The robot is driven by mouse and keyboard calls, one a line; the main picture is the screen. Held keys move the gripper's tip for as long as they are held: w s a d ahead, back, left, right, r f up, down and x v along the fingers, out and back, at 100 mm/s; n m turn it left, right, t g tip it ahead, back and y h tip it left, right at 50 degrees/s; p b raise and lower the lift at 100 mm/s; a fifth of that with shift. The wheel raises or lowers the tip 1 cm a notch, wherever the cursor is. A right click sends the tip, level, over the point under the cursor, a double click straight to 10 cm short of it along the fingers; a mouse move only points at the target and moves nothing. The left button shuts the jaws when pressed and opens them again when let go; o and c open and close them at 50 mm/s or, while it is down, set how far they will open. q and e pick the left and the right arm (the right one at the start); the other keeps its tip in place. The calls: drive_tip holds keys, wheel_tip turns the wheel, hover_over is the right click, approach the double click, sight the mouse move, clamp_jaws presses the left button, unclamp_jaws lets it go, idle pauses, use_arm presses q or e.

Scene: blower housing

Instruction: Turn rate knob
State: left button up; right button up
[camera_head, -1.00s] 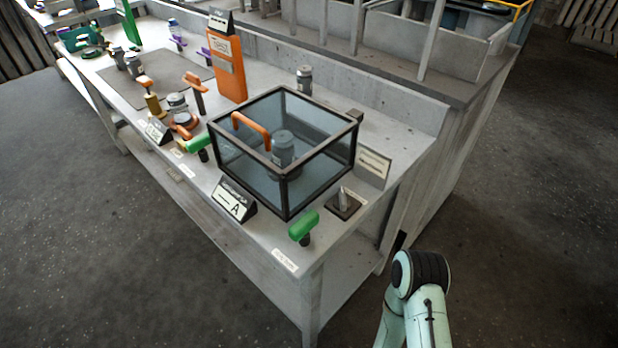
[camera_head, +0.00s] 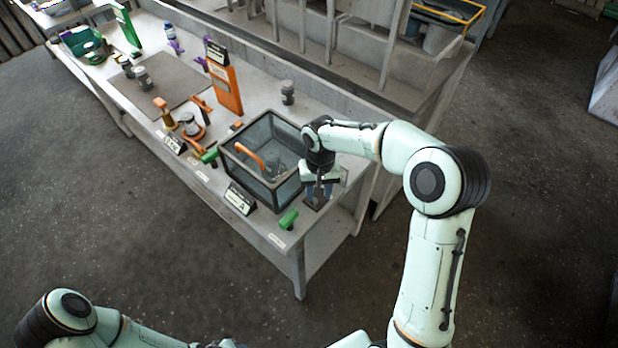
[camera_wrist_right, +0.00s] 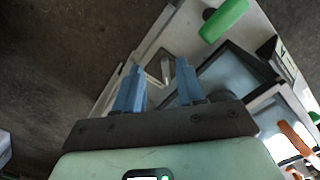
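A small knob with a grey upright grip on a dark square base (camera_head: 317,204) sits at the near right end of the bench, beside the glass-walled box. My right gripper (camera_head: 319,190) is above it, pointing down, and covers most of it in the head view. In the right wrist view the grey knob (camera_wrist_right: 165,71) shows between and beyond the two blue fingers of my right gripper (camera_wrist_right: 159,66). The fingers are apart, and I see no contact with the knob. My left arm is at the lower left of the head view; its gripper is not visible.
The glass-walled box (camera_head: 244,172) with an orange handle stands left of the knob. A green-handled lever (camera_head: 288,219) is at the bench's front edge, near a sign marked A (camera_head: 240,199). An orange stand (camera_head: 226,86) and other parts lie farther back.

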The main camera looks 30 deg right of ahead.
wheel_tip(320, 180, up, 5)
hover_over(316, 200)
drive_tip(key=shift+m+t, duration=0.3)
wheel_tip(316, 200, down, 13)
drive_tip(key=shift+f, duration=0.1)
clamp_jaws()
